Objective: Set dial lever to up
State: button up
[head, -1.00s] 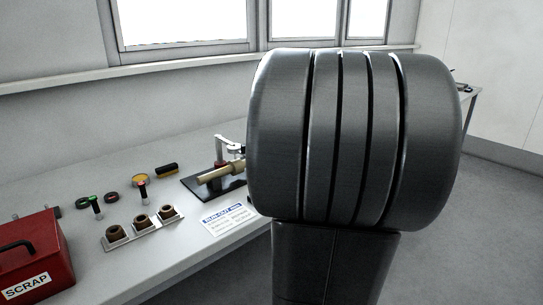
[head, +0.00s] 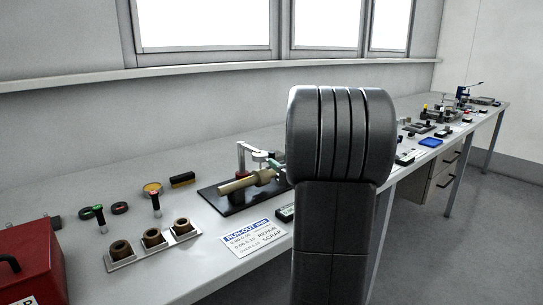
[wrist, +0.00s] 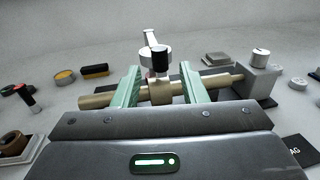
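The dial device, with a pale upright lever-like arm (wrist: 151,38) and a round head with a black side (wrist: 160,60), sits over a tan stepped shaft (wrist: 98,102) in the wrist view. In the head view the pale stand (head: 241,157) rises behind the shaft (head: 240,184) on a black plate (head: 226,203). My gripper (wrist: 162,68) is open, its two green fingers apart on either side of the dial head and crossing in front of the shaft. Contact cannot be told. In the head view my arm hides most of the gripper.
A run-out card (head: 252,237) lies in front of the plate. A tray (head: 122,264) with several brown bushings, a red scrap box (head: 38,262) and a black-and-yellow block (head: 182,180) are to the left. A grey block (wrist: 259,84) stands at the shaft's right end.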

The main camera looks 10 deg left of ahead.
aim_at(273, 157)
jog(key=x, duration=0.6)
jog(key=shift+a, duration=0.1)
jog(key=shift+c, duration=0.5)
grip_shut()
